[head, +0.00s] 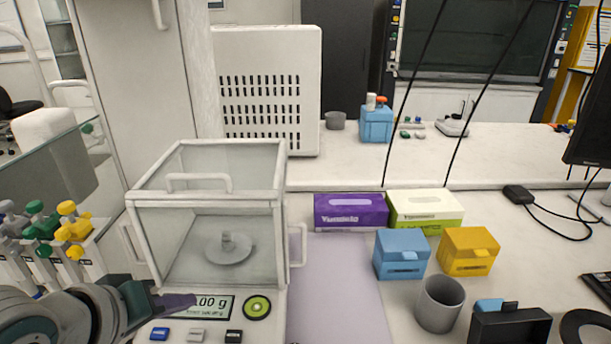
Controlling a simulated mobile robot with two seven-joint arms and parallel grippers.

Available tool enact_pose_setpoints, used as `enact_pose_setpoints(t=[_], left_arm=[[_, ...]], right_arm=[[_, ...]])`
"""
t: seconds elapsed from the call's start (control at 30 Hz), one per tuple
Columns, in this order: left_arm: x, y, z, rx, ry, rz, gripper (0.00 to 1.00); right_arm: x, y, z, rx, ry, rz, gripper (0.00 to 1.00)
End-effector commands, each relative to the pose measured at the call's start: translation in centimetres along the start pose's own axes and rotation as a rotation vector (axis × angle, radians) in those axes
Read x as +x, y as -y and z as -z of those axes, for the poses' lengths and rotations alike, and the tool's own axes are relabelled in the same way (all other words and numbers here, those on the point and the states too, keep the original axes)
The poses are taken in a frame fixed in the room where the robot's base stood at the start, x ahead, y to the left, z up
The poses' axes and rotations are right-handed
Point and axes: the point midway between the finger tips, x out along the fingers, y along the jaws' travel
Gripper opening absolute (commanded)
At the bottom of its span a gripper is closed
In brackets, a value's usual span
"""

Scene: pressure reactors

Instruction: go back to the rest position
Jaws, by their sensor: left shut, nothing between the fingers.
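My left arm comes in at the lower left. My left gripper (176,302) is shut and empty, a dark purplish tip pointing right. In the picture it overlaps the left edge of the balance's display; I cannot tell whether it touches. The balance (208,240) has a glass draft shield with white edges and a round pan inside. Part of its display reading is hidden behind the gripper tip. My right gripper is not in view.
Pipettes with green and yellow tops (62,228) stand left, close to my left arm. Right of the balance are a lilac mat (335,285), a purple box (350,211), a blue box (402,254), a yellow box (468,252) and a grey cup (440,303).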

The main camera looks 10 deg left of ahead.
Motion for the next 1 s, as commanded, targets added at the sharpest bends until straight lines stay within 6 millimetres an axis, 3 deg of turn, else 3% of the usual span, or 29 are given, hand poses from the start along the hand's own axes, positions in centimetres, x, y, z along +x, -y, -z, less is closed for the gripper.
enact_pose_setpoints(t=[0.17, 0.3, 0.4, 0.6, 0.7, 0.73, 1.0], left_arm=[[-1.6, -0.7, -2.6, 0.119, 0.065, 0.023, 0.0], [-5.9, -1.3, -6.7, 0.368, 0.188, 0.071, 0.0], [-9.5, -1.2, -8.6, 0.533, 0.27, 0.106, 0.0], [-16.1, -0.3, -10.6, 0.768, 0.409, 0.16, 0.0], [-19.4, 0.2, -11.2, 0.859, 0.477, 0.181, 0.0], [-20.6, -0.8, -10.0, 0.859, 0.474, 0.181, 0.0], [-26.1, -5.0, -5.8, 0.857, 0.471, 0.18, 0.0]], right_arm=[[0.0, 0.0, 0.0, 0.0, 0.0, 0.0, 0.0], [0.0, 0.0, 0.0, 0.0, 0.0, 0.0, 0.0], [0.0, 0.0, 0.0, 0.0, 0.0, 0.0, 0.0], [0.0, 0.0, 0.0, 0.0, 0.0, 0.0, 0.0], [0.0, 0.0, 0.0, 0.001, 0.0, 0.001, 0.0], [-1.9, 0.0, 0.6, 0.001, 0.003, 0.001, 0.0], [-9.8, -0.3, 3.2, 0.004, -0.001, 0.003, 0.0]])
